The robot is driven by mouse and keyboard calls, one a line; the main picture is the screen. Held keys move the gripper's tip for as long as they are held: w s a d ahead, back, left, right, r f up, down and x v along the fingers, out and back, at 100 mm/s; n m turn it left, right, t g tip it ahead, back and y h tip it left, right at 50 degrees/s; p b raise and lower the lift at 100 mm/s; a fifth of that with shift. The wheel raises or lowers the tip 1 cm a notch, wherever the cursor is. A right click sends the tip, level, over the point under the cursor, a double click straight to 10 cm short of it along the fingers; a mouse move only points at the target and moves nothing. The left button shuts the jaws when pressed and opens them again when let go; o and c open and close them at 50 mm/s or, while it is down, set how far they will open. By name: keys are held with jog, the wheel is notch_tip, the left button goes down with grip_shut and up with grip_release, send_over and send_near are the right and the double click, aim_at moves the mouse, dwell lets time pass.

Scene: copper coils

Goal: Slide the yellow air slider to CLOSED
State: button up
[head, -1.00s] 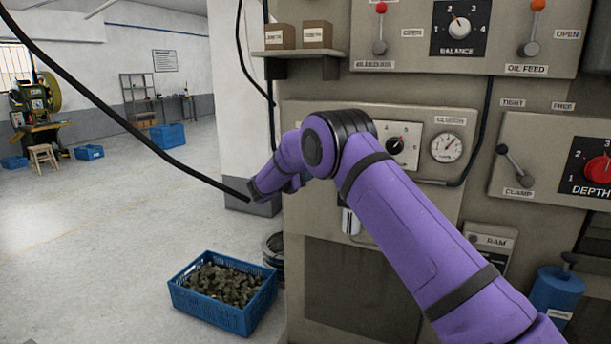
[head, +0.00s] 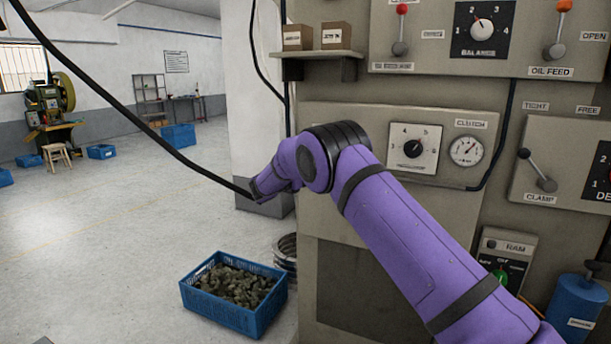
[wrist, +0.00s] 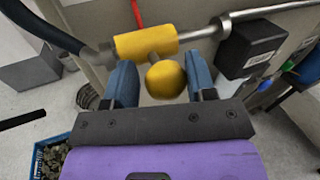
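In the wrist view the yellow air slider is a yellow cylinder (wrist: 146,43) on a horizontal metal rod, with a short stem ending in a round yellow knob (wrist: 166,79). My gripper (wrist: 160,78) has its two blue fingers on either side of the knob. The fingers are apart, with a visible gap on the left; the right finger is very near the knob, and I cannot tell if it touches. In the head view my purple arm hides the slider and gripper. No CLOSED label is readable.
The machine panel (head: 440,85) with its levers and dials stands close on the right. A black hose (head: 120,108) hangs across the left. A blue crate of dark pieces (head: 222,317) sits on the floor. A black box (wrist: 250,48) is right of the slider.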

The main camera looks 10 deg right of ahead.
jog(key=v, duration=1)
jog(key=shift+s+a, duration=0.2)
jog(key=shift+a, duration=0.1)
jog(key=s+d+r+m+g+y, duration=0.2)
jog(key=s+d+r+m+g, duration=0.4)
jog(key=s+d+r, duration=0.5)
jog(key=s+d+r+m+y, duration=0.3)
jog(key=s+d+m, duration=0.1)
jog(key=s, duration=0.3)
jog(key=s+d+r+m+y, duration=0.2)
jog(key=s+d+r+m, duration=0.1)
jog(key=s+d, duration=0.3)
jog(key=s+a+f+m+y, duration=0.1)
jog(key=s+m+y, duration=0.3)
jog(key=s, duration=1.3)
jog(key=s+a+f+m+t+y, duration=0.1)
jog(key=s+m+y, duration=0.3)
jog(key=s+m, duration=0.5)
jog(key=s, duration=0.8)
jog(key=shift+f+t, duration=0.3)
